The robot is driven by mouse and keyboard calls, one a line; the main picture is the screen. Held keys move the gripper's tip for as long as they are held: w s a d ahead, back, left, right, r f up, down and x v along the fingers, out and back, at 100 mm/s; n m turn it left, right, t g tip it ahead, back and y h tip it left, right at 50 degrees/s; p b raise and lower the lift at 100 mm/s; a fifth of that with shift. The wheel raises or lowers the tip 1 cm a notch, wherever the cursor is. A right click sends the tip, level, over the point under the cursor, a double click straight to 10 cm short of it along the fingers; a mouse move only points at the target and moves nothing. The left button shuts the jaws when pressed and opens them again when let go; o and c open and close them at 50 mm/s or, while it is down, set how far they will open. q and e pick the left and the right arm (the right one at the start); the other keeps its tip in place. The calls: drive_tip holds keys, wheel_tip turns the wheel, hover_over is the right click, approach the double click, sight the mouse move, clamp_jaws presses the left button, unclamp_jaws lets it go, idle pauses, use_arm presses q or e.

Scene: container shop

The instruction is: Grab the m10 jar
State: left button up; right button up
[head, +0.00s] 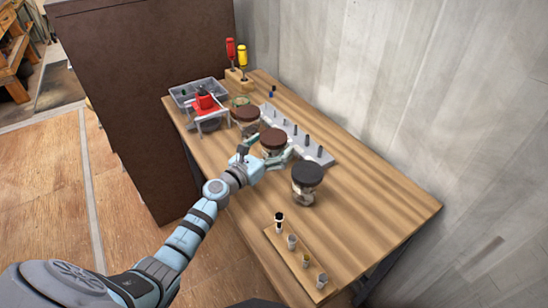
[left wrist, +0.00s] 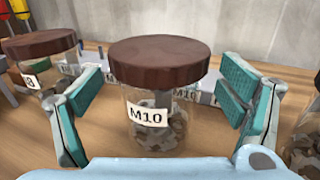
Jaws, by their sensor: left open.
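The M10 jar (left wrist: 158,110) is a clear jar with a brown lid and a white "M10" label, holding metal pieces. It stands upright on the wooden table in the middle of the left wrist view. In the head view its brown lid (head: 273,139) shows just beyond my left gripper (head: 266,155). My left gripper is open, with one teal-padded finger on each side of the jar. Gaps show between the pads and the glass. My right gripper is not in view.
A second brown-lidded jar (head: 246,114) stands farther back, and a black-lidded jar (head: 307,174) stands nearer on the right. A grey strip with pegs (head: 316,152) lies behind. A wooden holder (head: 283,252) is in front. The table's right side is clear.

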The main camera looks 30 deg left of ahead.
use_arm(q)
drive_tip(key=shift+w+d, duration=0.1)
drive_tip(key=shift+w, duration=0.6)
drive_tip(key=shift+s, duration=0.1)
drive_tip(key=shift+c, duration=0.7)
clamp_jaws()
